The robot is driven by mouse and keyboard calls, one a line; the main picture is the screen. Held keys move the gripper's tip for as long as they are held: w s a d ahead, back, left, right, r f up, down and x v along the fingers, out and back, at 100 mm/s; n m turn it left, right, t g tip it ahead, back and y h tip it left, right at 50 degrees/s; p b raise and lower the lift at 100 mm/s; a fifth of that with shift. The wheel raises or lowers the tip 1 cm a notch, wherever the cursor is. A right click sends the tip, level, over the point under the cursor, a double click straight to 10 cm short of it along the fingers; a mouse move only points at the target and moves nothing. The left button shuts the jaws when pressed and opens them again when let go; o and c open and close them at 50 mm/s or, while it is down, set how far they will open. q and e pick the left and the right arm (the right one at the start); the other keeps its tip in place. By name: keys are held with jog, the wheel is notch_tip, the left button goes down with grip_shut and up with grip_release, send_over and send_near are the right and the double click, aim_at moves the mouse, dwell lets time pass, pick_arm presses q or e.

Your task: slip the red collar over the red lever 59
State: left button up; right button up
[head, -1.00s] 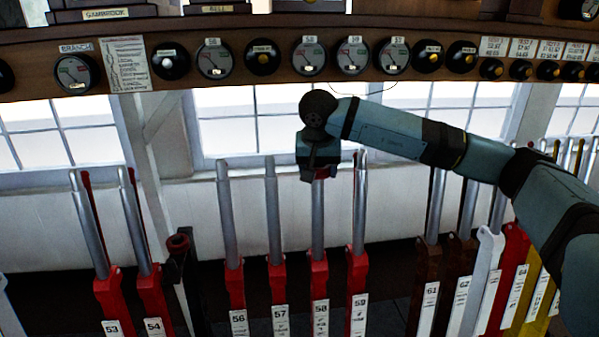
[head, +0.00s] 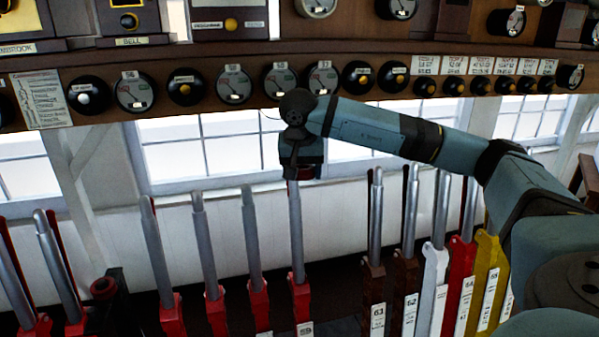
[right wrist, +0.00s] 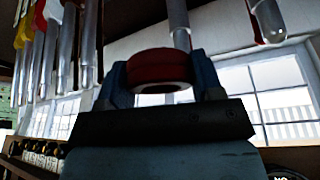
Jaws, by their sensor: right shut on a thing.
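The red collar (right wrist: 158,65) is a short ring with a pale inner edge, held between the two blue fingers of my right gripper (right wrist: 160,82) in the right wrist view. In the head view my right gripper (head: 302,171) is at the top of red lever 59 (head: 296,230), a silver handle on a red base. In the right wrist view a silver handle (right wrist: 179,22) lines up behind the collar, its tip hidden. I cannot tell whether the collar is around the tip or just short of it. My left gripper is out of view.
Other red levers, such as the neighbour (head: 252,235), stand close on the left. A brown lever (head: 375,230) and several coloured ones stand to the right. A shelf of round dials (head: 233,84) runs above the gripper.

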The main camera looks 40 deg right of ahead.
send_over(294, 186)
jog(key=s, duration=0.1)
jog(key=f, duration=0.2)
jog(key=shift+w+d+f, duration=0.2)
jog(key=shift+w+d, duration=0.15)
jog(key=shift+w, duration=0.4)
jog(key=shift+w+d+f, duration=0.15)
jog(key=shift+w+d, duration=0.15)
jog(key=shift+w, duration=0.4)
jog(key=shift+f, duration=0.2)
dwell(0.3)
jog(key=shift+s+a+f+b, duration=0.15)
jog(key=shift+f+b, duration=0.2)
jog(key=shift+f, duration=0.55)
jog(key=shift+s+f+b, duration=0.15)
jog(key=shift+f+b, duration=0.15)
jog(key=shift+f, duration=0.6)
jog(key=shift+s+a+f+b, duration=0.15)
jog(key=shift+f+b, duration=0.2)
jog(key=shift+f, duration=0.55)
jog(key=o, duration=1.1)
